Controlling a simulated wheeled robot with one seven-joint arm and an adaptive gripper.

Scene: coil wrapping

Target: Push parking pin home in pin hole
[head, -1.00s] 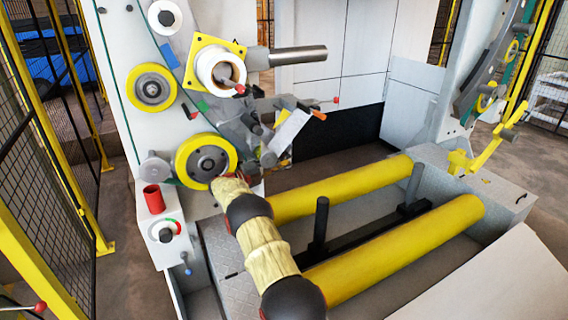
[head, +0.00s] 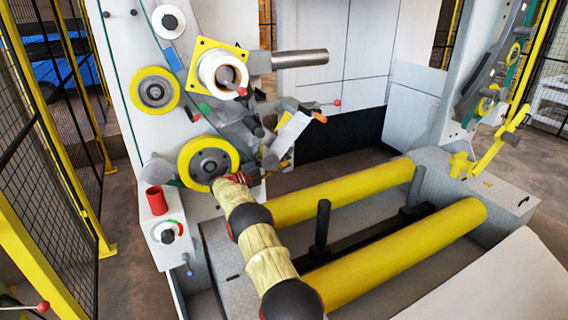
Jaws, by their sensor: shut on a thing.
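My arm, in a pale yellow sleeve with dark joints, rises from the bottom of the head view to the lower left of the wrapping ring. My gripper (head: 249,178) is at its far end, beside the lower yellow-rimmed wheel (head: 208,162), and is mostly hidden behind my wrist. Only small dark and red parts show there. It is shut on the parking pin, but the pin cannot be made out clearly. The pin hole is not visible, and how deep the pin sits cannot be told.
Two yellow rollers (head: 395,247) lie to the right of my arm, with a black post (head: 322,225) between them. A film roll (head: 213,75) and a steel bar (head: 300,59) are above.

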